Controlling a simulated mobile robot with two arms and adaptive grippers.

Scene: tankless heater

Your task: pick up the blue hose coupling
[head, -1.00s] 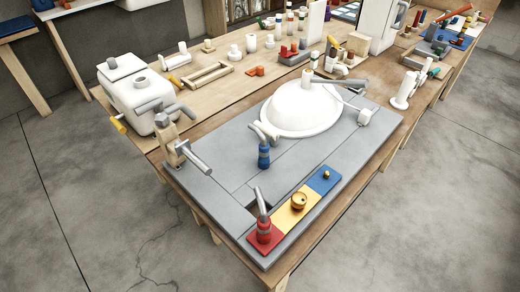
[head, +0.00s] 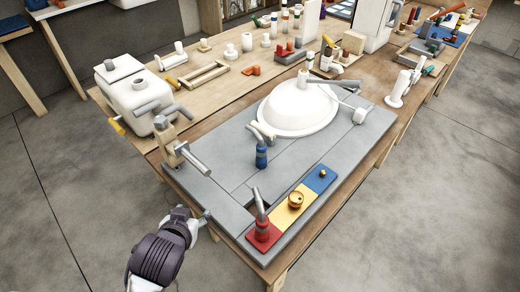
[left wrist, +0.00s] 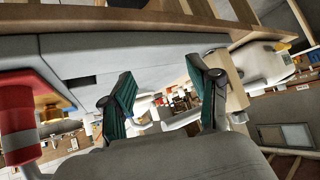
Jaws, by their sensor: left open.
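The blue hose coupling (head: 261,158) stands upright on the grey board (head: 225,150) in the head view, with a grey bent hose piece on top. It is just in front of the white dome. My left gripper (head: 206,215) is at the board's front-left edge, apart from the coupling and nearer the camera. In the left wrist view the two green-padded fingers of my left gripper (left wrist: 160,75) are spread with nothing held between them. I cannot make out the blue coupling in that view. My right gripper is not in view.
A red coupling (head: 263,231) with a grey hose stands on the red pad. A brass fitting (head: 296,200) sits on the yellow pad. A grey clamp-like pipe fixture (head: 180,153) stands at the board's left. The white dome (head: 298,108) is behind the coupling.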

